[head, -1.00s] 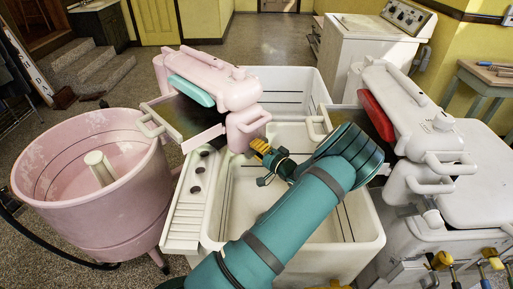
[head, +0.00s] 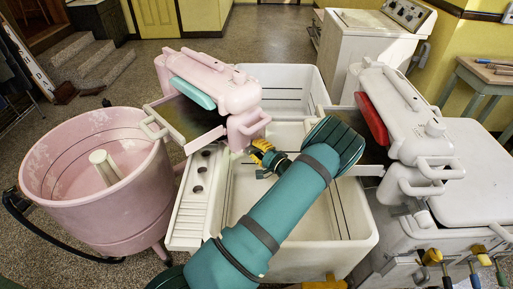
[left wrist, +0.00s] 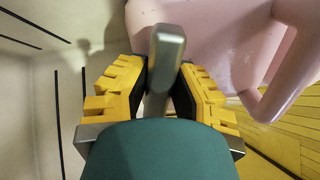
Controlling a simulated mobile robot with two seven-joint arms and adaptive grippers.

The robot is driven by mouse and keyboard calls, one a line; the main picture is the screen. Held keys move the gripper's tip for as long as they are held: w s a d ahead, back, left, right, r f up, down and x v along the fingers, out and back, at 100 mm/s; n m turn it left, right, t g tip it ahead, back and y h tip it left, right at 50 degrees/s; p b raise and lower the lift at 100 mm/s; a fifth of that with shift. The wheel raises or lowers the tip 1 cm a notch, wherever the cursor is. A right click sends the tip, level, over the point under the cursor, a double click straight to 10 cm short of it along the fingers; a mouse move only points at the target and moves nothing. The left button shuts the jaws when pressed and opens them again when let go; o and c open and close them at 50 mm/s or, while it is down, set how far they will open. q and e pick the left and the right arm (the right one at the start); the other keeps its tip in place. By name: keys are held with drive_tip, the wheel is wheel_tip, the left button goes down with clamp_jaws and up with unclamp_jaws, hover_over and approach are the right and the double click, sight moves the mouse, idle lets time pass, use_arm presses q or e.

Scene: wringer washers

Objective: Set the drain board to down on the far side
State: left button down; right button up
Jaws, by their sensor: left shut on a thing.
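The pink wringer (head: 222,82) stands between the pink tub and the white sink. A dark flat board (head: 188,116) with a light rim sits below its rollers, under a turquoise bar (head: 193,92); I take it to be the drain board, and its exact tilt is hard to read. My left gripper (head: 262,155) is at the wringer's near right end. In the left wrist view the yellow fingers (left wrist: 160,90) are shut on a grey metal lever (left wrist: 164,60) beside the pink housing (left wrist: 220,40). A yellow piece at the bottom edge may be my right gripper (head: 325,284).
The pink tub (head: 95,195) is at the left. The white sink (head: 350,240) lies under my left arm, with a ribbed board (head: 187,215) at its left. A white wringer (head: 400,105) with a red bar stands at the right. Open floor lies behind.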

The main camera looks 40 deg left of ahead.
use_arm(q)
drive_tip(key=shift+a+r, duration=0.1)
drive_tip(key=shift+a, duration=0.05)
drive_tip(key=c, duration=0.8)
unclamp_jaws()
drive_tip(key=d, duration=0.8)
drive_tip(key=s+d, duration=0.1)
drive_tip(key=d, duration=0.3)
